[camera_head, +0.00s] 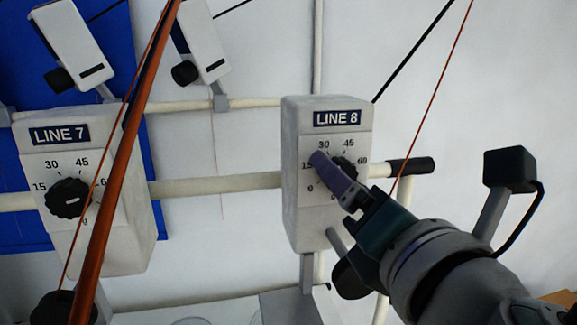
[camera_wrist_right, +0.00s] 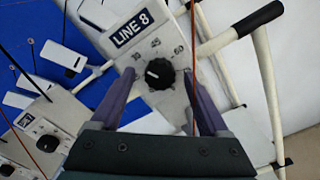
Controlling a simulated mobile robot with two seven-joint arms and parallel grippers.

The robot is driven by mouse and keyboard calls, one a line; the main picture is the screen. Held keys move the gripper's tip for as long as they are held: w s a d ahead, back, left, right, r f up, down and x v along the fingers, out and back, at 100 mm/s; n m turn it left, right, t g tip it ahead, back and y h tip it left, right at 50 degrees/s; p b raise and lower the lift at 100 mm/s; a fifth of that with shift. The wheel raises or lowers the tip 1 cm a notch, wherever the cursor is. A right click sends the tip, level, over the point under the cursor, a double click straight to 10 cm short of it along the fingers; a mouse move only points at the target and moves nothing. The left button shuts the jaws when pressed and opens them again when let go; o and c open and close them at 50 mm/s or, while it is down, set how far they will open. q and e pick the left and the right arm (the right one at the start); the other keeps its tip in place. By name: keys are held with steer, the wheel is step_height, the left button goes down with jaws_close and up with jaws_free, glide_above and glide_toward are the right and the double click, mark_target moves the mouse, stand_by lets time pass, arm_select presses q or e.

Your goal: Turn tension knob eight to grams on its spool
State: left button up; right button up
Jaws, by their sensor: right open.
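The LINE 8 box (camera_head: 306,222) is a pale unit with a dial reading 0, 15, 30, 45, 60. Its black tension knob (camera_head: 346,166) is partly hidden behind my right gripper (camera_head: 335,175) in the head view. In the right wrist view the knob (camera_wrist_right: 159,74) shows whole, with a white pointer mark toward its upper left. My right gripper's purple fingers (camera_wrist_right: 160,100) are apart, one to each side of the knob, and none visibly touches it. The grams setting and the spool label cannot be read. My left gripper is not in view.
The LINE 7 box (camera_head: 115,235) with its own black knob (camera_head: 69,198) stands to the left on the same pale rail (camera_head: 215,186). A black-tipped bar end (camera_head: 410,165) juts out right of LINE 8. Thin orange and black lines cross the view.

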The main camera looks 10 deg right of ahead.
steer(key=shift+w, duration=0.35)
jaws_close()
stand_by(0.5)
